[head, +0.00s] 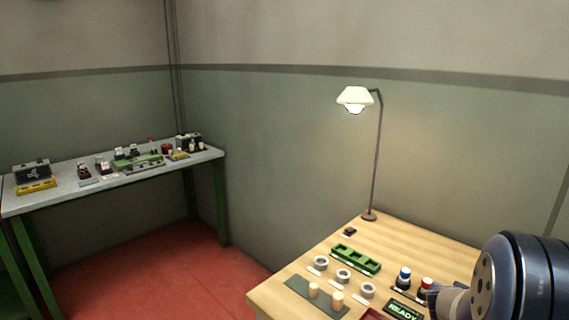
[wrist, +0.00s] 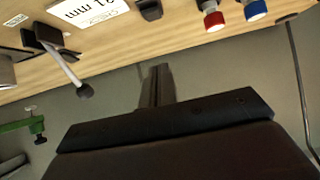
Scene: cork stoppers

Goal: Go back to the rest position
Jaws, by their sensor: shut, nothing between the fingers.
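My gripper (wrist: 157,88) shows in the wrist view as dark fingers pressed together, with nothing between them. It is apart from the wooden table (wrist: 150,55), whose edge crosses the upper part of that view. In the head view my dark arm covers the lower right corner, and the fingertips cannot be made out there. Two pale cork stoppers (head: 337,299) stand on a dark mat (head: 296,284) near the front of the wooden table.
Grey rings (head: 343,275), a green compartment tray (head: 344,253), blue-topped (head: 404,275) and red-topped (head: 427,284) items and a READY display (head: 403,309) are on the table. A lit lamp (head: 372,160) rises at its back. A cluttered bench (head: 62,198) stands left across red floor.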

